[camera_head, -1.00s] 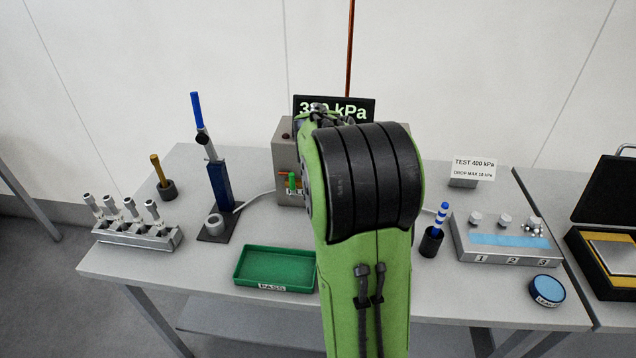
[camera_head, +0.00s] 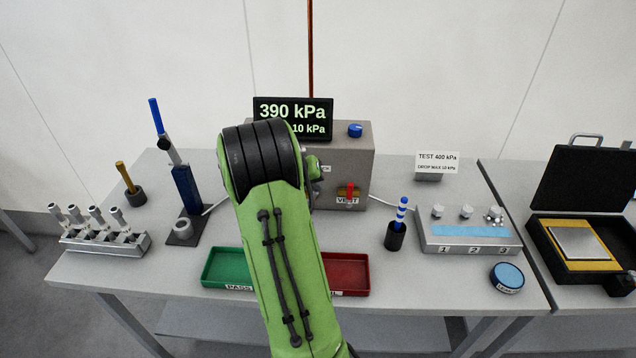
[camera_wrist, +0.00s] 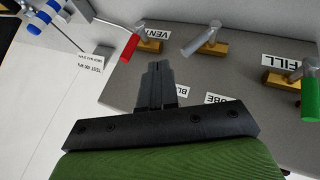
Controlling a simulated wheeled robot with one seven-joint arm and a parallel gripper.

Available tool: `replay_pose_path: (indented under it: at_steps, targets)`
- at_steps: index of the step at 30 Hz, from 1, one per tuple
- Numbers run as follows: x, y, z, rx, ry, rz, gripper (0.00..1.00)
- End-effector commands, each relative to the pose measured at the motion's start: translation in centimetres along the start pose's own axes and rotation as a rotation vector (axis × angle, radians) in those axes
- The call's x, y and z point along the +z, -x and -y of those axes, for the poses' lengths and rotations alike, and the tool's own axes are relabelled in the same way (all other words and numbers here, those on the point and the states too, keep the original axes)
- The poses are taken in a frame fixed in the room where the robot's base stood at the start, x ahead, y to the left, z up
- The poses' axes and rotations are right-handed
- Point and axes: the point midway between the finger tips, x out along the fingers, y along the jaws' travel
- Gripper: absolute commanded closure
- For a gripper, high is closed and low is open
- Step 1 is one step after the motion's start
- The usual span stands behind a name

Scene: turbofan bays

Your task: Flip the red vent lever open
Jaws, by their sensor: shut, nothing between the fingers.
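The red vent lever (camera_head: 349,191) is on the front of the grey test box (camera_head: 340,150), above a VENT label, and its red handle appears upright. The wrist view shows its red handle (camera_wrist: 130,47) on a brass valve body beside the VENT label. My gripper (camera_wrist: 154,68) is shut and empty, just below and to the right of the red handle in that view, apparently not touching it. In the head view, my green arm hides the fingers and the left part of the box.
The wrist view shows a bare silver lever (camera_wrist: 202,38) and a green FILL lever (camera_wrist: 309,95) on the same panel. A display (camera_head: 293,119) reads 390 kPa. Green (camera_head: 226,268) and red (camera_head: 346,273) trays lie in front. A blue-striped tool stands in a black cup (camera_head: 395,236).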

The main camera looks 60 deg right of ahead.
Motion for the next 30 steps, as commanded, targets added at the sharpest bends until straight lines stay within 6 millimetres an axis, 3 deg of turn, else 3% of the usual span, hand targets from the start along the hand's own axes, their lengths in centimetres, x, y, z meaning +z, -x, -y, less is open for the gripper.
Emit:
replay_pose_path:
  at_steps: [8, 9, 16, 30]
  targets:
    - [0.1, -6.3, -0.1, 0.001, -0.001, 0.003, 1.00]
    - [0.0, -6.7, -0.8, 0.002, -0.004, 0.002, 1.00]
    - [0.0, -7.9, -3.3, -0.001, -0.001, 0.000, 1.00]
    - [0.0, -8.1, -3.6, -0.009, -0.005, -0.001, 1.00]
